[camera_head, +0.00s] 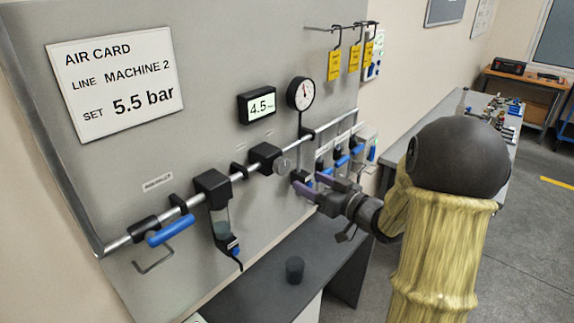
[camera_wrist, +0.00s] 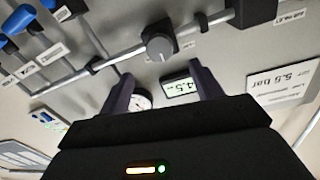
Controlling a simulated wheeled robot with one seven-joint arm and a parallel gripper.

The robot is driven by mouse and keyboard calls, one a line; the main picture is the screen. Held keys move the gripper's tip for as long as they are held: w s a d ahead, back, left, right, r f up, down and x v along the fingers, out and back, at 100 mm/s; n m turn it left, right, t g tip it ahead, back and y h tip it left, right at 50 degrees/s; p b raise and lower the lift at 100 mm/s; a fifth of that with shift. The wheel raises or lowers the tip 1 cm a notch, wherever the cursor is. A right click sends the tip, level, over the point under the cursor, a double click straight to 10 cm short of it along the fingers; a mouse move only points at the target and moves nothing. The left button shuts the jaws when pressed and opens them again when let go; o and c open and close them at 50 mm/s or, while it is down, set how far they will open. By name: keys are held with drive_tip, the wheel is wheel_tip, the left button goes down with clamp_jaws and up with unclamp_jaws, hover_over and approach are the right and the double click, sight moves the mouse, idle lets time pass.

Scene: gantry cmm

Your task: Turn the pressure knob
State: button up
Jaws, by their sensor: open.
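The pressure knob (camera_head: 283,165) is a grey round knob on the front of the black regulator block (camera_head: 265,155) on the air pipe. In the wrist view the knob (camera_wrist: 159,45) sits above my gripper (camera_wrist: 164,82), ahead of the gap between the two fingers. My gripper (camera_head: 308,185) is open and empty, to the right of and slightly below the knob, apart from it. The digital display (camera_head: 260,106) reads about 4.5. The round dial gauge (camera_head: 301,93) is above and to the right of the knob. The air card (camera_head: 115,84) says set 5.5 bar.
A filter bowl (camera_head: 218,222) and a blue-handled valve (camera_head: 170,230) are on the pipe to the left. Several blue-handled valves (camera_head: 342,161) are on the right. Yellow tags (camera_head: 354,58) hang above. A dark cup (camera_head: 295,269) stands on the bench below.

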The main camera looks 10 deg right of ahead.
sight(285, 168)
drive_tip(key=p+x, duration=0.2)
drive_tip(key=x, duration=0.6)
drive_tip(key=shift+w+a+r+p, duration=0.15)
drive_tip(key=shift+w+p, duration=0.1)
drive_tip(key=shift+p, duration=0.15)
drive_tip(key=shift+w+a, duration=0.15)
drive_tip(key=shift+w, duration=0.15)
drive_tip(key=shift+c, duration=0.5)
drive_tip(key=c, duration=0.9)
